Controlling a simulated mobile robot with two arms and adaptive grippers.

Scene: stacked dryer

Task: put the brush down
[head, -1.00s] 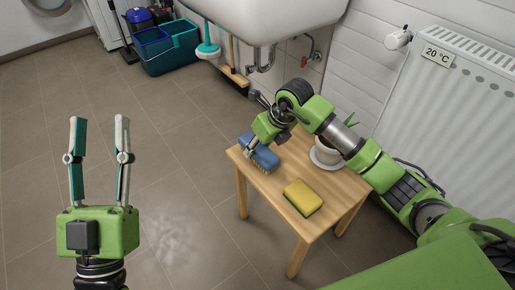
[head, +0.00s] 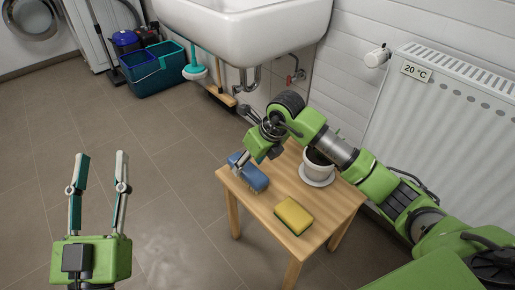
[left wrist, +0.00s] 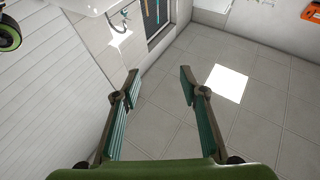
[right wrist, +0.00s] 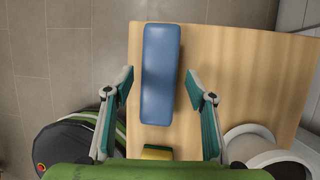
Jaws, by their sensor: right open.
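The blue brush (head: 250,175) lies on the small wooden table (head: 290,236), near its left corner, bristles down. In the right wrist view the brush (right wrist: 160,72) shows its blue back lying on the table top, close to the edge. My right gripper (right wrist: 158,90) is open, its fingers apart on either side of the brush's near end, with gaps to both. In the head view my right gripper (head: 240,162) is just above the brush, its fingers partly hidden. My left gripper (head: 102,160) is open and empty over the floor, away from the table; its open fingers (left wrist: 160,75) also show in the left wrist view.
A yellow sponge (head: 294,215) lies on the table in front of the brush. A white pot on a saucer (head: 318,178) stands at the table's back right. A radiator (head: 450,130) is at the right, a sink (head: 240,30) behind. Floor at left is clear.

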